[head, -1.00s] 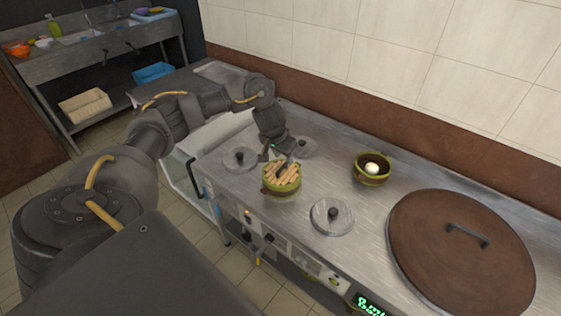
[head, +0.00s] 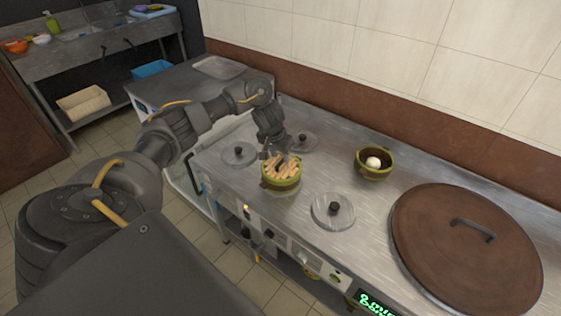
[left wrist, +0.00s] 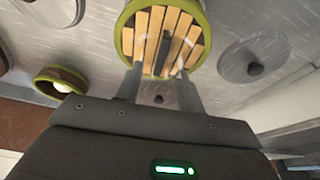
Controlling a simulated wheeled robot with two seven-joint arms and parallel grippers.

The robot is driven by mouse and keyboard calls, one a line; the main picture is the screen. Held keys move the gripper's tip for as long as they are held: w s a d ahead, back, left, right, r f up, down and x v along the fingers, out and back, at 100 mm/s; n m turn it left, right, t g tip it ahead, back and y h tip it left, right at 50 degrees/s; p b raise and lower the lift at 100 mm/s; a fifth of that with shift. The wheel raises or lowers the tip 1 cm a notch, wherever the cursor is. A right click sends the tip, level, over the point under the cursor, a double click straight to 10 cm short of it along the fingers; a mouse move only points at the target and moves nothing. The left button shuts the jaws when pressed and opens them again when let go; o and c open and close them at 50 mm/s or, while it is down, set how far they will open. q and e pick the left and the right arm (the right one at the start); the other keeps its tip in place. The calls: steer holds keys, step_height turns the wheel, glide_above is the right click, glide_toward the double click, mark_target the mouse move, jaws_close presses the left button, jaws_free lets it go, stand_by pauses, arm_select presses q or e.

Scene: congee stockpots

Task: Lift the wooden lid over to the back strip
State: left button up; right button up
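The wooden lid (head: 282,165) is made of pale slats with a dark bar handle. It sits on a small green pot (head: 281,183) on the steel counter. In the left wrist view the slatted lid (left wrist: 147,40) and the green pot rim (left wrist: 122,22) show at the top. My left gripper (head: 279,157) points down at the lid from above. In the left wrist view its two fingers (left wrist: 160,88) stand apart with nothing gripped between them, near the handle end. Contact with the lid cannot be told. The back strip (head: 330,112) of the counter runs along the brown wall base. My right gripper is not in view.
A green pot with a white egg-like thing (head: 374,163) stands right of the wooden lid. Round metal lids with black knobs (head: 333,211) (head: 239,155) (head: 303,141) lie around it. A large brown round lid (head: 467,255) fills the right.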

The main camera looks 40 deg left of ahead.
mark_target(281, 161)
arm_select(q)
steer(key=b+x, duration=0.1)
steer(key=x, duration=0.3)
steer(key=shift+a+f, duration=0.15)
steer(key=shift+f, duration=0.05)
steer(key=shift+s+r, duration=0.1)
steer(key=shift+c, duration=0.6)
jaws_close()
